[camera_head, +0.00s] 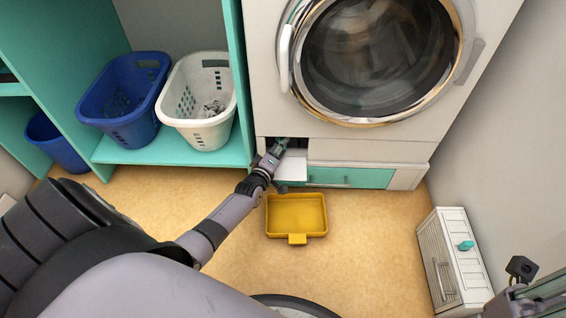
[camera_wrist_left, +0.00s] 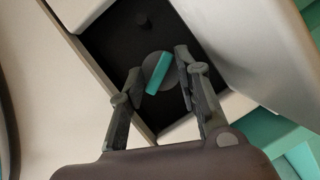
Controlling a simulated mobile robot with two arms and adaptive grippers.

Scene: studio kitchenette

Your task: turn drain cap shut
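The drain cap (camera_wrist_left: 158,74) is a dark round disc with a teal ridge handle, set in a dark recess low on the washing machine (camera_head: 265,80). The ridge stands tilted in the left wrist view. My left gripper (camera_wrist_left: 158,68) reaches into the recess with one finger on each side of the cap. The fingers are apart, with a gap seen between them and the ridge. In the head view my left gripper (camera_head: 279,147) is at the opening and hides the cap. Part of my right arm shows at the bottom right; its fingers are not seen.
A yellow tray (camera_head: 296,236) lies on the floor below the opening. A white panel (camera_head: 291,168) is beside the opening, left of a teal drawer front (camera_head: 350,178). Blue (camera_head: 120,85) and white (camera_head: 200,125) baskets sit on the teal shelf. A white box (camera_head: 455,265) stands right.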

